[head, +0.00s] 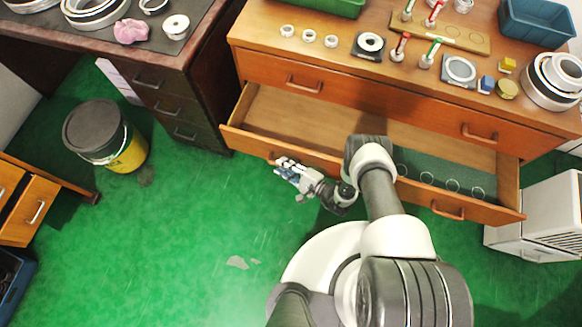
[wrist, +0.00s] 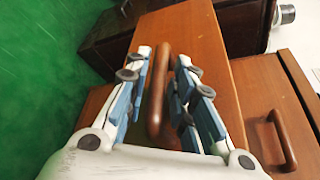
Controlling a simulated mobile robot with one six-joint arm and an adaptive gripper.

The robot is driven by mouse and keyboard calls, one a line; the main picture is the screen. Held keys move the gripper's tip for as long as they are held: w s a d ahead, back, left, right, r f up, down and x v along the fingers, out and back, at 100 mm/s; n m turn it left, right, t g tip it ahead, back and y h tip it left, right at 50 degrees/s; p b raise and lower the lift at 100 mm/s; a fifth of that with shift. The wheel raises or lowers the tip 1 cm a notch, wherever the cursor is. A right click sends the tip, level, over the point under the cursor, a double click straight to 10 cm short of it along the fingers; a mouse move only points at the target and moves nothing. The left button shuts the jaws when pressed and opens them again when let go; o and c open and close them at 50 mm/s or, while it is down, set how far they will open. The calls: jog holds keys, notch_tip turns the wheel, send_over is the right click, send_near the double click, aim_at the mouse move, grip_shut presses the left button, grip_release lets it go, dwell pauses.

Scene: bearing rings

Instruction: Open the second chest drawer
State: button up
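The wooden chest (head: 390,45) stands at the top of the head view. Its second drawer (head: 255,138) is pulled well out, showing its bare wooden floor on the left. My gripper (head: 283,165) is at the left end of this drawer's front, over the left handle. In the wrist view my gripper (wrist: 164,58) has its fingers apart, with the brown bar handle (wrist: 158,95) between them; gaps show on both sides. The drawer's right handle (head: 448,212) is free. My arm hides the middle of the drawer front.
The upper drawer (head: 390,103) is shut. A green mat (head: 440,168) with several rings lies in the open drawer's right part. A yellow-black bucket (head: 105,137) stands at left, a white cabinet (head: 540,215) at right. Green floor (head: 190,230) is clear at lower left.

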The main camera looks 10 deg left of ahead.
jog(key=v, duration=1.1)
jog(key=shift+s+d+r, duration=0.15)
jog(key=shift+s+d, duration=0.1)
jog(key=shift+d, duration=0.1)
jog(key=w+r+n+g, duration=0.3)
jog(key=w+r, duration=0.1)
jog(key=r, duration=0.8)
jog(key=w+r+n+g, duration=0.3)
jog(key=w+r+g, duration=0.15)
jog(key=r, duration=0.65)
jog(key=s+d+r+n+g+h, duration=0.1)
jog(key=s+d+r+n+h, duration=0.15)
jog(key=r, duration=0.75)
jog(key=s+d+r+n+h, duration=0.1)
jog(key=s+r+n+h, duration=0.15)
jog(key=r, duration=0.75)
jog(key=s+d+r+t+h, duration=0.7)
jog(key=s+d+r+h, duration=0.2)
jog(key=s+d+r, duration=0.3)
notch_tip(320, 180, up, 2)
jog(key=shift+s+r, duration=0.15)
jog(key=shift+s, duration=1.1)
